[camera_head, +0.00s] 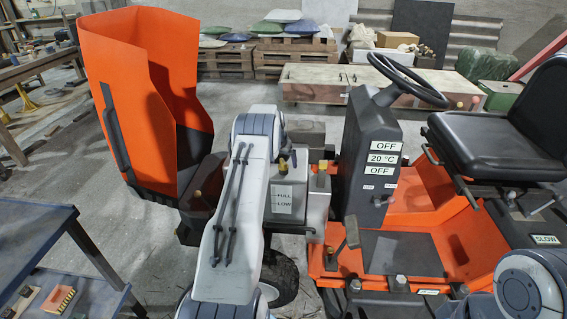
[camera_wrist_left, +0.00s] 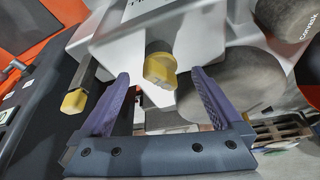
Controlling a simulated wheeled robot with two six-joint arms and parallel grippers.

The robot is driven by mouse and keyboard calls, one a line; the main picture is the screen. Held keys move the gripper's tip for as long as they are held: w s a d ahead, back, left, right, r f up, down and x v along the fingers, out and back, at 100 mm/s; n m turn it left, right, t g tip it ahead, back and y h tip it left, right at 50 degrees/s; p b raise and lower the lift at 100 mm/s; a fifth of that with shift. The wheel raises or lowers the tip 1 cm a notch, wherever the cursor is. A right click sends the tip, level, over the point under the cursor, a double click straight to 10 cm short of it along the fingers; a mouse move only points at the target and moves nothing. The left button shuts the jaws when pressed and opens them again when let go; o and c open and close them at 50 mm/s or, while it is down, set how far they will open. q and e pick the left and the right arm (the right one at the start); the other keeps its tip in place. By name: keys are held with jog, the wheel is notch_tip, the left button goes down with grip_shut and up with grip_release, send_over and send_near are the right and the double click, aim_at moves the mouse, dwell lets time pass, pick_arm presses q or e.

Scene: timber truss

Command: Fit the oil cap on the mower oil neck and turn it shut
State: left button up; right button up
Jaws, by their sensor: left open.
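In the left wrist view a yellow faceted cap (camera_wrist_left: 160,68) stands on a short dark stem, in the gap between the fingertips of my left gripper (camera_wrist_left: 160,74). The gripper is open, and both fingers look apart from this cap. A second yellow piece (camera_wrist_left: 73,102) on a dark rod is to the left, outside the fingers. In the head view yellow parts show beside my arm (camera_head: 283,164) and further right (camera_head: 321,180). I cannot tell which is the oil cap or whether the neck is bare. My arm hides much of the engine. My right gripper is out of view.
The mower's dashboard column (camera_head: 375,155), steering wheel (camera_head: 408,80) and black seat (camera_head: 500,135) are right of my left arm. The raised orange hood (camera_head: 145,85) is left. A FULL/LOW label (camera_head: 284,198) is beside the arm. A dark workbench (camera_head: 35,235) is lower left.

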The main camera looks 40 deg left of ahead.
aim_at(284, 162)
pick_arm(q)
jog(key=shift+r+p, duration=1.2)
jog(key=shift+r, duration=1.05)
